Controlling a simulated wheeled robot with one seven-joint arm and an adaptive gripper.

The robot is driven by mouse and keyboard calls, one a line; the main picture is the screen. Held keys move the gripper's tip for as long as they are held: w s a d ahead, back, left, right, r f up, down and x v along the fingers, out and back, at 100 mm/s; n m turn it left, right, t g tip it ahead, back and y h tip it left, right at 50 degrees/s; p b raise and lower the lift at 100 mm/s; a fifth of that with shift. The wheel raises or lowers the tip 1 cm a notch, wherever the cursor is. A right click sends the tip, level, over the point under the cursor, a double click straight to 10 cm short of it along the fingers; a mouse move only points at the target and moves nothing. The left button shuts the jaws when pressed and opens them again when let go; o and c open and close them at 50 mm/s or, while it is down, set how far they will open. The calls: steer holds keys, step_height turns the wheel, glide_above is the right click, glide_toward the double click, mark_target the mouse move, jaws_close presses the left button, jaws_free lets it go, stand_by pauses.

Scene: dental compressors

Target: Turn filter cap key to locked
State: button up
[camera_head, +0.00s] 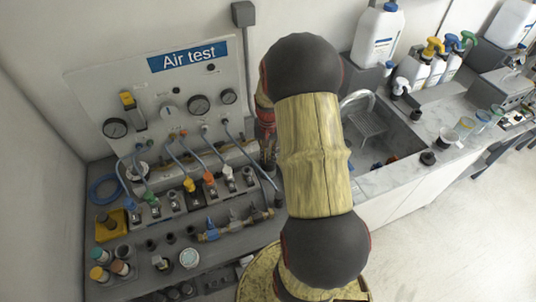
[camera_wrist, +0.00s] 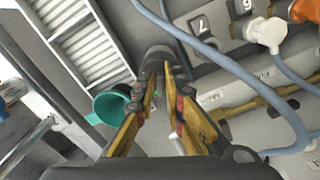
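In the wrist view my gripper (camera_wrist: 165,82) has its two yellow-and-dark fingers apart, with a narrow gap between the tips. A dark grey rounded part (camera_wrist: 158,56), possibly the filter cap or its key, lies just beyond and between the fingertips. I cannot tell whether the fingers touch it, and no lock mark can be read. In the head view my arm covers much of the middle, and part of my gripper end (camera_head: 266,140) shows at the right edge of the air test panel (camera_head: 90,85). The filter cap key cannot be made out there.
A teal cup-like part (camera_wrist: 110,105) sits close left of the fingers. Blue hoses (camera_wrist: 235,65) and a brass pipe (camera_wrist: 265,100) run close on the right. In the head view, the bench holds gauges, valves and fittings, with a sink (camera_head: 385,135) to the right.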

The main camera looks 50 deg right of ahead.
mark_target(268, 156)
jaws_close()
steer(key=shift+m+p, duration=0.3)
steer(key=shift+m, duration=0.1)
steer(key=shift+o, duration=2.1)
jaws_free()
step_height(268, 156, up, 12)
